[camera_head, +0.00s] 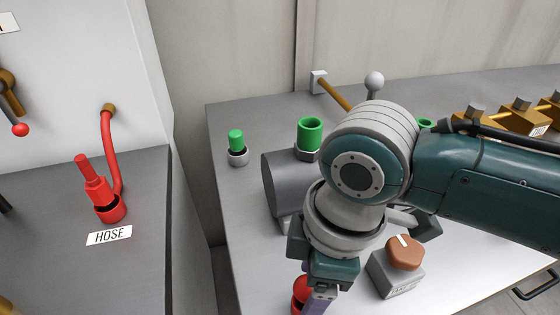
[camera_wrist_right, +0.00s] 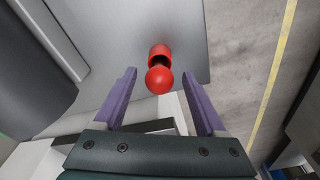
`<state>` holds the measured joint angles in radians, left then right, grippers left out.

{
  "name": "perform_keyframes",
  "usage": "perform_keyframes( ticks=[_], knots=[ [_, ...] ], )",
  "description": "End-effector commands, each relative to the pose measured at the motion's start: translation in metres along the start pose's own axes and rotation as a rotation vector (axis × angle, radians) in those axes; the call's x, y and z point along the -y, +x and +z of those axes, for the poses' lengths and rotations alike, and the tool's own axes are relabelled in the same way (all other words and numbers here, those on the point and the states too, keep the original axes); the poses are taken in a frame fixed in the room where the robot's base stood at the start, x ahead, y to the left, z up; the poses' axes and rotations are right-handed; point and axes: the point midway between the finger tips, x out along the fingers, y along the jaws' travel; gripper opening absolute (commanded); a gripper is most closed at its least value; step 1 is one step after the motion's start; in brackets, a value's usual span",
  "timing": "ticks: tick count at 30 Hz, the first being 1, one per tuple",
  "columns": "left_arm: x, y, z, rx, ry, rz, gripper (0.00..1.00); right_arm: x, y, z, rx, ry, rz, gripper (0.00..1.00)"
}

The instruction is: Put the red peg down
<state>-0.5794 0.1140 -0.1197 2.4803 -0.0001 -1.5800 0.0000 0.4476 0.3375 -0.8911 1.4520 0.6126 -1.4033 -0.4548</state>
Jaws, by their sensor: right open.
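The red peg (camera_wrist_right: 158,80) shows a round red head in the right wrist view. A red cup-like socket (camera_wrist_right: 160,51) with a dark opening is directly behind it. I cannot tell how deep the peg sits in it. In the head view, red parts of the peg and socket (camera_head: 299,290) show at the bottom, partly hidden by my right gripper (camera_head: 318,298). My right gripper's purple fingers (camera_wrist_right: 158,76) are open, one on each side of the red head, with gaps visible on both sides. My left gripper is not in view.
A grey cylinder (camera_head: 280,188) lies beside my right wrist. Green-topped fittings (camera_head: 236,142) stand behind. A box with a brown knob (camera_head: 404,252) is to the right. A red hose (camera_head: 110,150) is on the left bench (camera_head: 150,215). The table edge is close to the peg.

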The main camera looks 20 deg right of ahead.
Motion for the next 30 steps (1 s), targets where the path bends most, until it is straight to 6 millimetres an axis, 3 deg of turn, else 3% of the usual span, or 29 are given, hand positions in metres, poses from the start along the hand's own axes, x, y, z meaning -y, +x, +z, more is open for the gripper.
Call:
perform_keyframes(
  ticks=[9, 15, 23, 26, 30],
  knots=[
    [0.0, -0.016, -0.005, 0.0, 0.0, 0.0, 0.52, -0.001, -0.074, -0.001, -0.003, -0.002, 0.004, 0.73],
    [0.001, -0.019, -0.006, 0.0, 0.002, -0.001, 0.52, -0.001, -0.101, 0.0, -0.001, 0.0, 0.003, 0.73],
    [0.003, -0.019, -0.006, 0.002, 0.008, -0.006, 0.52, 0.007, -0.105, -0.003, -0.02, 0.016, -0.002, 0.73],
    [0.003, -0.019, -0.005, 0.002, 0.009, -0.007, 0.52, 0.025, -0.099, -0.01, -0.084, 0.082, -0.002, 0.73],
    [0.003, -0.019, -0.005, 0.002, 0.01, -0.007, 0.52, 0.052, -0.097, -0.01, -0.202, 0.31, 0.025, 0.73]
  ],
)
